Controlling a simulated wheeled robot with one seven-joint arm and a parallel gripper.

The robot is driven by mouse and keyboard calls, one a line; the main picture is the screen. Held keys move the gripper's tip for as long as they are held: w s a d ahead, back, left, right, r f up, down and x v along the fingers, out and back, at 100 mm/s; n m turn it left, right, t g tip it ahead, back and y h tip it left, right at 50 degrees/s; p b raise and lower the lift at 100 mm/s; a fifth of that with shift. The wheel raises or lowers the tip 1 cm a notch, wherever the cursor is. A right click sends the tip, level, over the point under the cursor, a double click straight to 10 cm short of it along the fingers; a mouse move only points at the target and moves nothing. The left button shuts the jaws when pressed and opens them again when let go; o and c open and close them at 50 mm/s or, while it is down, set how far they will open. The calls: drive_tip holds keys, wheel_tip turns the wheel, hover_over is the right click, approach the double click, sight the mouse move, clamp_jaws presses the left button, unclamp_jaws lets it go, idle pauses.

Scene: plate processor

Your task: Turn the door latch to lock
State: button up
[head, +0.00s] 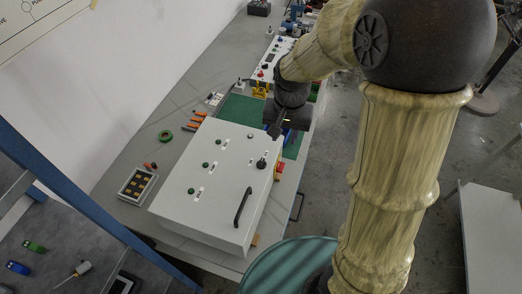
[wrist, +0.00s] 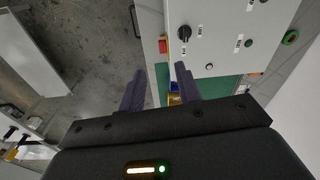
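A white box (head: 205,185) stands on the grey bench, with a black bar handle (head: 242,207) on its top face. A black knob (head: 262,163) sits near the box's far right corner. It also shows in the wrist view (wrist: 184,32). It looks like the latch, but I cannot be sure; its exact angle is hard to read. My gripper (head: 276,131) is above and beyond the box's far right corner, apart from the knob. In the wrist view my gripper (wrist: 160,90) has two dark fingers spread apart with nothing between them.
A red and yellow button (head: 280,168) sticks out from the box's right side. A green mat (head: 240,108) lies behind the box. A tray (head: 137,186) and a green tape ring (head: 165,135) lie to its left.

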wheel_tip(320, 180, up, 2)
drive_tip(key=m+g+p, duration=0.1)
hover_over(261, 161)
drive_tip(key=shift+s+r, duration=0.1)
drive_tip(key=shift+r, duration=0.1)
drive_tip(key=shift+f, duration=0.1)
wheel_tip(261, 161, down, 17)
drive_tip(key=p, duration=0.4)
drive_tip(key=shift+f+p, duration=0.15)
drive_tip(key=shift+p, duration=0.15)
clamp_jaws()
